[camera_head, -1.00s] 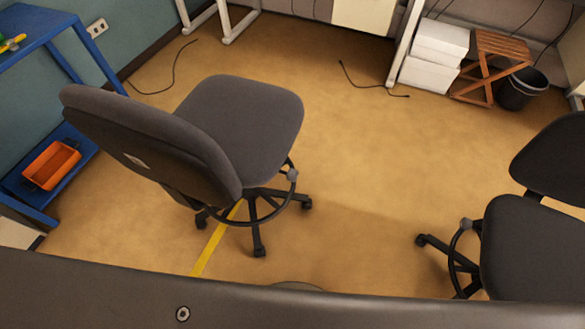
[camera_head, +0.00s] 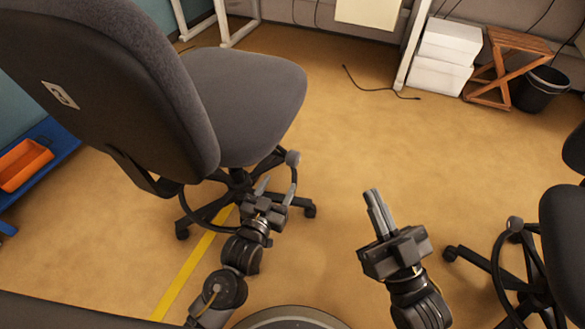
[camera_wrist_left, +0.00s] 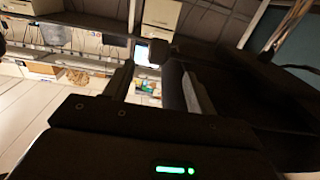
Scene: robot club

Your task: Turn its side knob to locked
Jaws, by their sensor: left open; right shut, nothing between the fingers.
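A grey office chair (camera_head: 240,100) stands at the left with its back towards me. A small grey knob (camera_head: 292,158) sticks out on the right side below its seat, above the black foot ring. I cannot read its setting. My left gripper (camera_head: 273,188) is open, just below and nearer than the knob, and apart from it as far as I can tell. In the left wrist view a dark blocky shape (camera_wrist_left: 160,51) shows beyond the open fingers, possibly the knob. My right gripper (camera_head: 372,194) is shut and empty, over bare floor.
A second dark chair (camera_head: 565,225) stands at the right edge. A blue shelf with an orange bin (camera_head: 22,165) is at the left. White boxes (camera_head: 447,55), a wooden stool (camera_head: 505,65) and a black bin (camera_head: 541,90) stand at the back right. The middle floor is clear.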

